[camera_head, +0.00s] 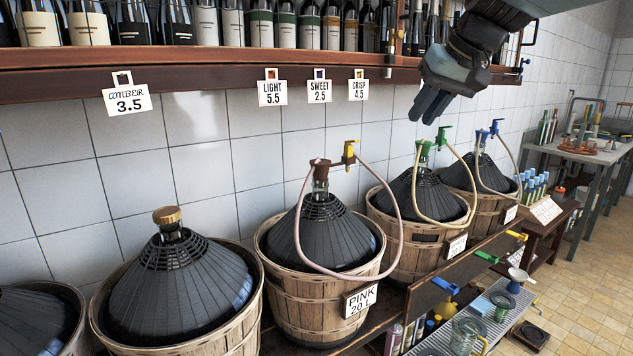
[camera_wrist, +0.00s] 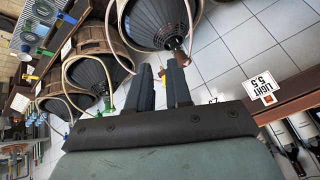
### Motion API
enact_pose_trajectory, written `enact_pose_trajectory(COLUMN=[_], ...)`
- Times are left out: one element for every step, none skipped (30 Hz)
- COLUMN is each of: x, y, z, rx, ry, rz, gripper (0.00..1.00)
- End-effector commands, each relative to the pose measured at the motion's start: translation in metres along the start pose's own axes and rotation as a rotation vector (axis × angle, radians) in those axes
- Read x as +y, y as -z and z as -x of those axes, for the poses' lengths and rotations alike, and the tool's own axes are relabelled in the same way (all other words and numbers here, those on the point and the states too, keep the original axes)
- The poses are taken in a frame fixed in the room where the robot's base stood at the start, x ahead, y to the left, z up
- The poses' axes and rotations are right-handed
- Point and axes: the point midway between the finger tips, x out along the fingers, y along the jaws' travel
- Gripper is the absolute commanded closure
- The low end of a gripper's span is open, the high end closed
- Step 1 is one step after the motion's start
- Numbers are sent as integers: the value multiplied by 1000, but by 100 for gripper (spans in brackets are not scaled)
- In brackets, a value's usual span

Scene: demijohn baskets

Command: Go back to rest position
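My gripper (camera_head: 422,112) hangs in the air at the upper right of the head view, in front of the bottle shelf and above the demijohns. In the wrist view its two dark fingers (camera_wrist: 160,70) stand a little apart with a gap between them. Nothing is held between them. The arm behind it comes in from the top edge of the head view.
Basketed demijohns, such as the pink one (camera_head: 324,235) with its hose and tap, stand along the tiled wall. The wooden shelf (camera_head: 200,75) carries bottles and hanging price tags. A side table (camera_head: 590,150) and open floor (camera_head: 585,270) lie right.

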Motion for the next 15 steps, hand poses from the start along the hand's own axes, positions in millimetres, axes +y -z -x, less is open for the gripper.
enact_pose_trajectory(x=[1, 3, 6, 8, 11, 14, 17, 20, 24, 27, 30, 34, 36, 39, 42], y=[-22, -34, -51, -63, -75, -92, -104, -116, -132, -144, -155, -169, -179, -188, -199], z=[-4, -6, -10, -12, -15, -19, -22, -25, -29, -32, -35, -39, -42, -44, -48], rx=[-9, -13, -19, -22, -25, -29, -31, -33, -35, -36, -37, -37, -38, -38, -37], ry=[-26, -45, -68, -84, -102, -124, -140, -156, -176, -191, -205, -222, -233, -244, -256], rz=[-3, -8, -13, -15, -19, -21, -24, -25, -26, -25, -26, -25, -24, -23, -23], gripper=[81, 81, 81, 81, 81, 81, 81, 81, 81, 81, 81, 81, 81, 81, 81])
